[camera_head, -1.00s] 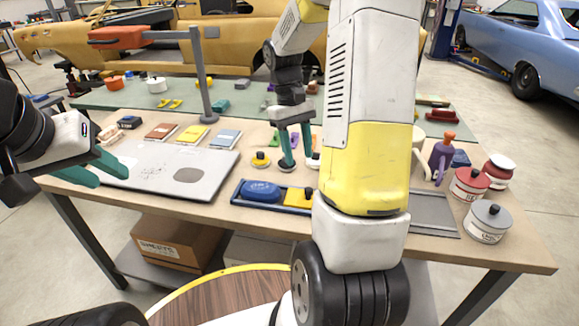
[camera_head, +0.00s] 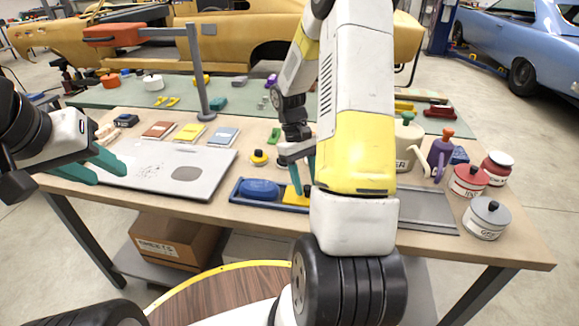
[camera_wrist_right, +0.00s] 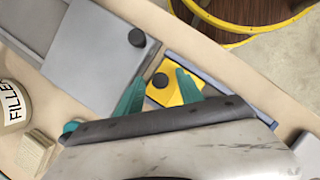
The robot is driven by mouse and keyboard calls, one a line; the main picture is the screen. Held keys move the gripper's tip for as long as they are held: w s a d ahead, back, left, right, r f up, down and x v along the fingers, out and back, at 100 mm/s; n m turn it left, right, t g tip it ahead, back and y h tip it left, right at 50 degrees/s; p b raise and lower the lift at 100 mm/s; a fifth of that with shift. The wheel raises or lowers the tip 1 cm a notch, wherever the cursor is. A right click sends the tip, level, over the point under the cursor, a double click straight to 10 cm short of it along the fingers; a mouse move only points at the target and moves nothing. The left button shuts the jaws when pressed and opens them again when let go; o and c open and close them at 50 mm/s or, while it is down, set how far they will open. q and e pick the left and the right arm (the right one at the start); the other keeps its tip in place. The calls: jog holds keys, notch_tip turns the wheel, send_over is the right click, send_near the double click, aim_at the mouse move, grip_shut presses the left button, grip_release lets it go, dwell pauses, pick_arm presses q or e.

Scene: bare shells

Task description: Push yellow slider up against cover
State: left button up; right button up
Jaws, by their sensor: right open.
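The yellow slider (camera_head: 291,199) with a black knob is at the right part of a blue tray (camera_head: 237,197), partly hidden by my right arm. In the right wrist view the yellow slider (camera_wrist_right: 183,91) lies between the spread fingers of my open right gripper (camera_wrist_right: 160,78). Contact with it is unclear. In the head view this gripper (camera_head: 303,187) is over the slider. The grey cover (camera_wrist_right: 95,50) with a black knob is beside the slider in the wrist view; my arm mostly hides it in the head view. My left gripper (camera_head: 111,178) is open and empty above the laptop-like silver panel.
The silver panel (camera_head: 200,172) lies left. A grey flat track (camera_head: 428,210), a FILLER can (camera_head: 407,145), a red pot (camera_head: 469,181) and a grey pot (camera_head: 486,217) stand right.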

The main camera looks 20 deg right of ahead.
grip_shut()
dwell(1.4)
